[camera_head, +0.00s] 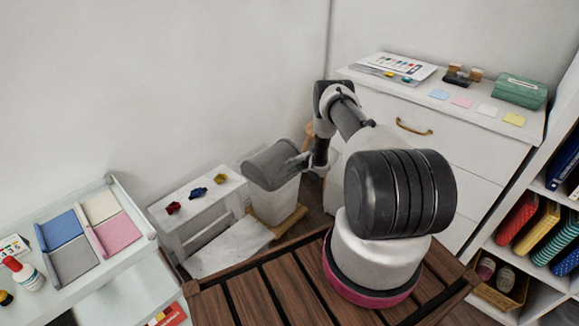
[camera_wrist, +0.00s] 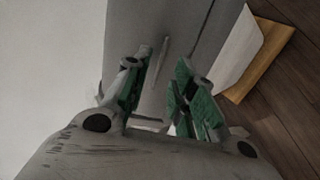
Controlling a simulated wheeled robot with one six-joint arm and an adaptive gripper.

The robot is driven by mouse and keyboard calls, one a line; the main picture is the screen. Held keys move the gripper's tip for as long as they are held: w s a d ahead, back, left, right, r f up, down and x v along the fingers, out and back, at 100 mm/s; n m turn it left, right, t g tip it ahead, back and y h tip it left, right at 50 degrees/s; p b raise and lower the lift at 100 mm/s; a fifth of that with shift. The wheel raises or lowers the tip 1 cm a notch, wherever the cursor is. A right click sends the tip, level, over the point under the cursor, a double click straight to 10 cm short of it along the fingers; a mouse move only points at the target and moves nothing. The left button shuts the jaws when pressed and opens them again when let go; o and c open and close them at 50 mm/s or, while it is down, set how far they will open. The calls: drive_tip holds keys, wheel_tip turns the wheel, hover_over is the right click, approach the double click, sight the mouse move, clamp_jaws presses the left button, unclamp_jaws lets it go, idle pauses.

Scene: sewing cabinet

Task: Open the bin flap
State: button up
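The bin (camera_head: 273,202) has a white body and a grey lid with a flap (camera_head: 268,163). It stands against the wall left of my arm. My gripper (camera_head: 298,160) is at the right side of the grey lid in the head view. In the wrist view the grey lid (camera_wrist: 180,30) fills the upper middle, with a thin raised strip (camera_wrist: 164,50) on it. My gripper (camera_wrist: 163,72) shows two green-padded fingers with a gap between them, pointing at the strip. The gap looks empty. I cannot tell whether the fingertips touch the lid.
A white bench (camera_head: 202,203) with several coloured small items stands left of the bin. A white drawer cabinet (camera_head: 470,140) stands at the right. The bin sits on a wooden base (camera_head: 292,221). Dark wood floor (camera_wrist: 285,95) shows right of the bin in the wrist view.

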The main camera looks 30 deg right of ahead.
drive_tip(key=shift+x, duration=1.25)
drive_tip(key=shift+c, duration=0.2)
clamp_jaws()
